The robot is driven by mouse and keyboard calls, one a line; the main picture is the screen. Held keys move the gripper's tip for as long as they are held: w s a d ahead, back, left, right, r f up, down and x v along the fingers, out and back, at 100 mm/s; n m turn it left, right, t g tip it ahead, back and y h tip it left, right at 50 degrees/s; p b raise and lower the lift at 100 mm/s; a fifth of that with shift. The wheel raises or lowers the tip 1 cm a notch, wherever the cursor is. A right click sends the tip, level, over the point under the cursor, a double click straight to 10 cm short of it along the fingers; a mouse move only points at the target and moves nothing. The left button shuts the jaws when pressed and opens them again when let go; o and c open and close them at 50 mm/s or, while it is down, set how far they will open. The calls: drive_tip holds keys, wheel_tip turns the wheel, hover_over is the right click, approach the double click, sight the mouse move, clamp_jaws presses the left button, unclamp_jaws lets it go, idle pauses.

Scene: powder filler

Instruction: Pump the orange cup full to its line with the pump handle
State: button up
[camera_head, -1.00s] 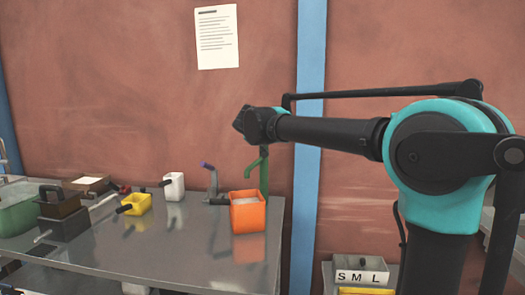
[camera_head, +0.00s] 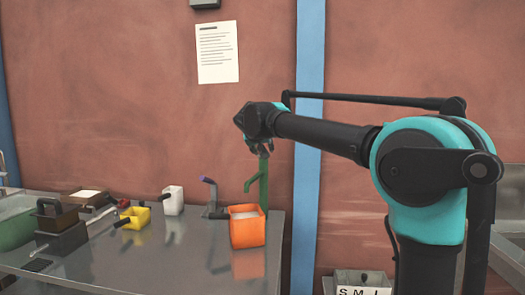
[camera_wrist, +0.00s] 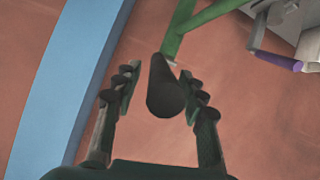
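The orange cup (camera_head: 246,232) stands upright on the table, with pale powder inside near its rim; I cannot make out its line. My gripper (camera_head: 262,147) is at the pump's top, pointing down. In the wrist view my gripper (camera_wrist: 160,92) is open, with one finger on each side of the dark pump handle (camera_wrist: 165,88). Gaps show between handle and fingers. Green pump bars (camera_wrist: 182,28) lie beyond. The cup is out of the wrist view.
A grey lever with a purple tip (camera_head: 210,190) stands left of the pump. A blue post (camera_head: 308,120) rises behind.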

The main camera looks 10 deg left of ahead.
drive_tip(key=v, duration=1.2)
drive_tip(key=s+d+f+m+g+h, duration=0.1)
drive_tip(key=s+d+f+g, duration=0.15)
drive_tip(key=d+f, duration=0.9)
drive_tip(key=s+d+f+g, duration=0.25)
drive_tip(key=d+f, duration=0.65)
drive_tip(key=f, duration=0.6)
drive_tip(key=s+d+f+g+y, duration=0.1)
drive_tip(key=s+d+f, duration=0.3)
drive_tip(key=s+f, duration=0.7)
drive_tip(key=s+d+f+g, duration=0.1)
drive_tip(key=s+d+f, duration=0.4)
drive_tip(key=s+f, duration=0.7)
drive_tip(key=shift+f+m+g+y, duration=0.3)
drive_tip(key=shift+f+y, duration=0.1)
drive_tip(key=shift+f, duration=0.5)
